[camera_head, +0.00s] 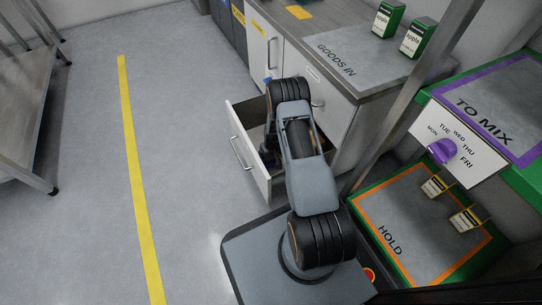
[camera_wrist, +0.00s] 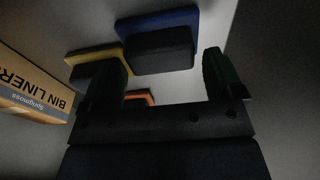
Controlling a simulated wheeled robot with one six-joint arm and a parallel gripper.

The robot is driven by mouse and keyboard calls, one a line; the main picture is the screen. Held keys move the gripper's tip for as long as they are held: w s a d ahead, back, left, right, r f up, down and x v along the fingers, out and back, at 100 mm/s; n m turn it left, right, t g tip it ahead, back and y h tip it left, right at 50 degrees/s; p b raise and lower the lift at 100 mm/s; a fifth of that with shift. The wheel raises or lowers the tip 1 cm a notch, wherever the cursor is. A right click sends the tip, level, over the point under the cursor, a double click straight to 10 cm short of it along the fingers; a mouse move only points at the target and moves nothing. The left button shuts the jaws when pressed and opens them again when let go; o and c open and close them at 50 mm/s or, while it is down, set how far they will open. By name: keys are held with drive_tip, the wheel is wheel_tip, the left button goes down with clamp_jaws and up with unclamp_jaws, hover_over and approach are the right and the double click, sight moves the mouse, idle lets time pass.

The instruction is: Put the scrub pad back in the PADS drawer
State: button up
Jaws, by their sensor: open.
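An open drawer (camera_head: 239,146) juts from the white cabinet in the head view; I cannot read a label on it. My arm reaches down into it and hides most of the inside. In the wrist view my gripper (camera_wrist: 164,62) is open, with its dark fingers apart. A blue and black pad (camera_wrist: 160,45) lies beyond and between the fingers, with no clear grip on it. A yellow and black pad (camera_wrist: 92,58) lies to its left, partly behind the left finger. A small orange-edged piece (camera_wrist: 140,97) shows lower down. Which of these is the scrub pad I cannot tell.
A bin liners box (camera_wrist: 35,88) stands close on the left in the wrist view. The GOODS IN counter (camera_head: 340,55) is above the cabinet, with green boxes (camera_head: 402,30) on it. The HOLD tray (camera_head: 415,250) is at right. Floor left of the drawer is clear.

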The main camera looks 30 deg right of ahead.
wheel_tip(320, 180, up, 10)
drive_tip(key=s+p, duration=0.1)
drive_tip(key=p, duration=0.3)
wheel_tip(320, 180, up, 13)
hover_over(272, 159)
drive_tip(key=a, duration=0.3)
drive_tip(key=s+a+r, duration=0.3)
drive_tip(key=s+r, duration=0.1)
drive_tip(key=r, duration=0.5)
drive_tip(key=s+a+r, duration=0.2)
drive_tip(key=s+r, duration=0.4)
drive_tip(key=s, duration=0.2)
drive_tip(key=s+a+r+t, duration=0.1)
drive_tip(key=s+a+r, duration=0.2)
drive_tip(key=s+r, duration=0.4)
drive_tip(key=shift+s+a, duration=0.35)
drive_tip(key=shift+s, duration=0.15)
